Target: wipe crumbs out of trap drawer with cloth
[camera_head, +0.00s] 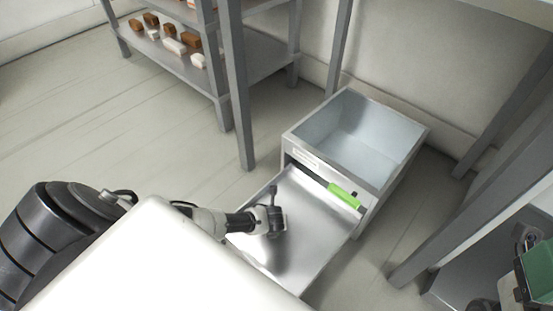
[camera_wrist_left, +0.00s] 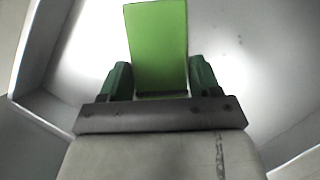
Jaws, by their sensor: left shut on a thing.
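The trap drawer (camera_head: 318,222) is a shallow shiny metal tray, pulled out from a grey box on the floor. My left gripper (camera_head: 272,222) is over its left part, seen from behind in the head view. In the left wrist view my left gripper (camera_wrist_left: 160,88) has its dark green fingers shut on a flat bright green cloth (camera_wrist_left: 158,42), which sticks out ahead of them. The grip is hidden in the head view. A few small dark specks, perhaps crumbs (camera_wrist_left: 240,41), lie on the pale metal to the right. My right gripper (camera_head: 534,274) shows partly at the right edge.
The grey box (camera_head: 398,172) has an open, pale blue top compartment. A bright green bar (camera_head: 343,195) lies at its front, above the drawer's back end. Table legs (camera_head: 240,110) stand at left and right. A shelf (camera_head: 215,75) with brown and white blocks is behind.

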